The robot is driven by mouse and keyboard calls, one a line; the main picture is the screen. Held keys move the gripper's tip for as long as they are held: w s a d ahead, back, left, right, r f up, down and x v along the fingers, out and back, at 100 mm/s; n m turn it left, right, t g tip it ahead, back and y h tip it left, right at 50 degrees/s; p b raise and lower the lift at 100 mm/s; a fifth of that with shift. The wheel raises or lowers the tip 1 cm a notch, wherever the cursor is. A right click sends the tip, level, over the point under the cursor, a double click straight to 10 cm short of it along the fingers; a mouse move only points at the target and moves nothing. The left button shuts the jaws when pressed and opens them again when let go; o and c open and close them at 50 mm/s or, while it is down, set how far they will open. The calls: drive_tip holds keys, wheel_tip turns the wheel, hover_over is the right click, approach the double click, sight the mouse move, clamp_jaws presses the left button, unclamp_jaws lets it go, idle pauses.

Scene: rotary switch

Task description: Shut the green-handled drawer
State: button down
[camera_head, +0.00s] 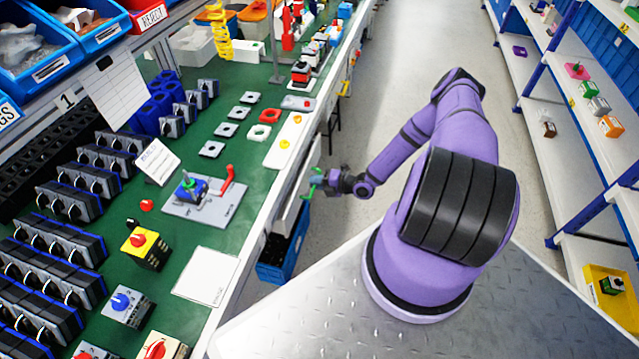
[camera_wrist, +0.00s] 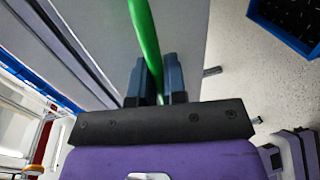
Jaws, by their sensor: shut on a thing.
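The green handle (camera_head: 314,182) sits on a pale grey drawer front (camera_head: 296,200) under the long edge of the workbench. In the wrist view the green handle (camera_wrist: 145,38) is a thin bar running down between the two dark fingers, with the grey drawer front (camera_wrist: 85,45) behind it to the left. My gripper (camera_head: 322,183) is at the handle, and in the wrist view my gripper (camera_wrist: 155,85) is shut on the bar. How far the drawer stands out is hard to tell; its inside is not clearly visible.
The green workbench (camera_head: 215,165) carries several switches and trays. A blue bin (camera_head: 275,273) stands on the floor below the drawer, near my base. The aisle floor (camera_head: 375,60) is clear. White shelves (camera_head: 580,120) line the right side.

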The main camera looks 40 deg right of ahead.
sight(307, 180)
drive_tip(key=shift+r+x, duration=0.15)
drive_tip(key=shift+x, duration=0.55)
drive_tip(key=shift+r+x, duration=0.15)
drive_tip(key=shift+x, duration=0.55)
drive_tip(key=shift+w, duration=0.1)
drive_tip(key=c, duration=1.2)
unclamp_jaws()
drive_tip(key=shift+a, duration=0.1)
drive_tip(key=v, duration=1.1)
drive_tip(key=shift+f, duration=0.1)
